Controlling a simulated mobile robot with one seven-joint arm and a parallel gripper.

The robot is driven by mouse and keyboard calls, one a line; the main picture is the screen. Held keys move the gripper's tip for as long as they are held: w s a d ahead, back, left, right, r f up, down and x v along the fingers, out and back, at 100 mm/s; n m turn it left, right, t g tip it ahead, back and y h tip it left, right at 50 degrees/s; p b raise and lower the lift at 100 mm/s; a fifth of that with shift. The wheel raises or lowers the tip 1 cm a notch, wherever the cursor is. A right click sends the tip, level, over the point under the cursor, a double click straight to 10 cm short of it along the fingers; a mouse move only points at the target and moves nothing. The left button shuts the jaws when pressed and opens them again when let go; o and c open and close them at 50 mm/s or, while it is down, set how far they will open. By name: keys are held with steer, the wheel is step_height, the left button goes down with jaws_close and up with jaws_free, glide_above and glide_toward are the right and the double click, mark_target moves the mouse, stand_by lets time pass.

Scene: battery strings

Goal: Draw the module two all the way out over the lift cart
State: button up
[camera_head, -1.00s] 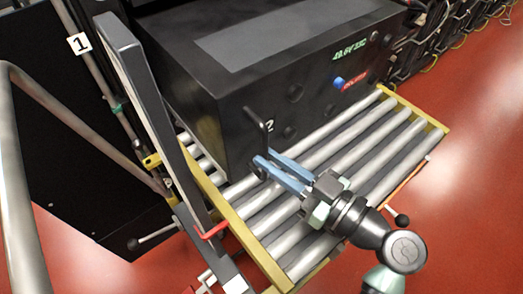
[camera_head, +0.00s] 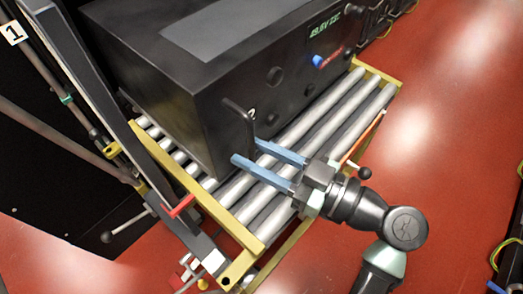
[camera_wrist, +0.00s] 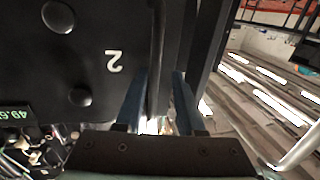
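Module two (camera_head: 190,105) is a large black box with a "2" on its front face, a grey top panel and a green voltage readout. It rests on the silver rollers of the yellow-framed lift cart (camera_head: 388,80), with bare rollers in front of it. A thin black upright handle (camera_head: 238,118) stands out from its front. My gripper (camera_head: 247,152) has its blue fingers on either side of the handle's lower part. The wrist view shows the handle (camera_wrist: 155,70) between the parted fingers (camera_wrist: 155,98), with gaps beside it. The module's back end is out of view.
A dark upright post (camera_head: 75,75) and a tag marked "1" (camera_head: 12,32) stand at the left. A red latch piece (camera_head: 180,206) sits by the cart's left corner. Dark units with yellow cables line the back right. Red floor is clear right of the cart.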

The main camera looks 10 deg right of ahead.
steer(key=shift+d, duration=0.3)
steer(key=shift+s+d, duration=0.15)
steer(key=shift+d, duration=0.05)
steer(key=p+v, duration=0.1)
steer(key=v, duration=1.1)
steer(key=shift+s, duration=0.2)
